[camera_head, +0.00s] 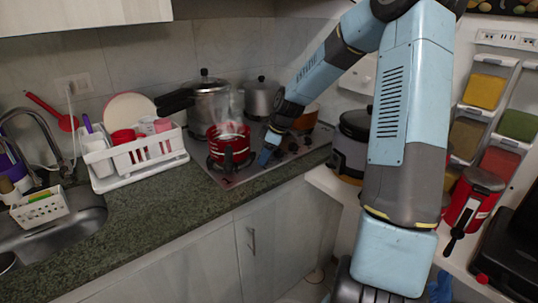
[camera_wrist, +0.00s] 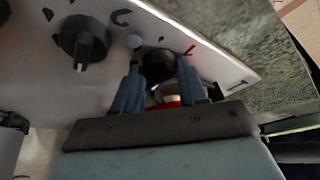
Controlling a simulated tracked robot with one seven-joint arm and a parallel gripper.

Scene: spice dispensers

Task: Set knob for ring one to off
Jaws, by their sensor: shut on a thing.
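The cooktop (camera_head: 224,181) is a pale metal panel set in the green counter. Its panel also shows in the wrist view (camera_wrist: 40,55). My gripper (camera_head: 266,158) is at the front right of the cooktop. In the wrist view my gripper (camera_wrist: 158,80) has its two blue fingers on either side of a dark round knob (camera_wrist: 158,64), shut on it. The knob's lower part is hidden by the gripper. A second black knob (camera_wrist: 84,42) with a grey pointer stands to its left, apart from the fingers. Dark marks are on the panel; I cannot tell which ring each knob serves.
A red pot (camera_head: 230,147) stands on the front left ring with vapour above it. A white dish rack (camera_head: 140,178) is left. The counter front (camera_head: 170,205) is clear.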

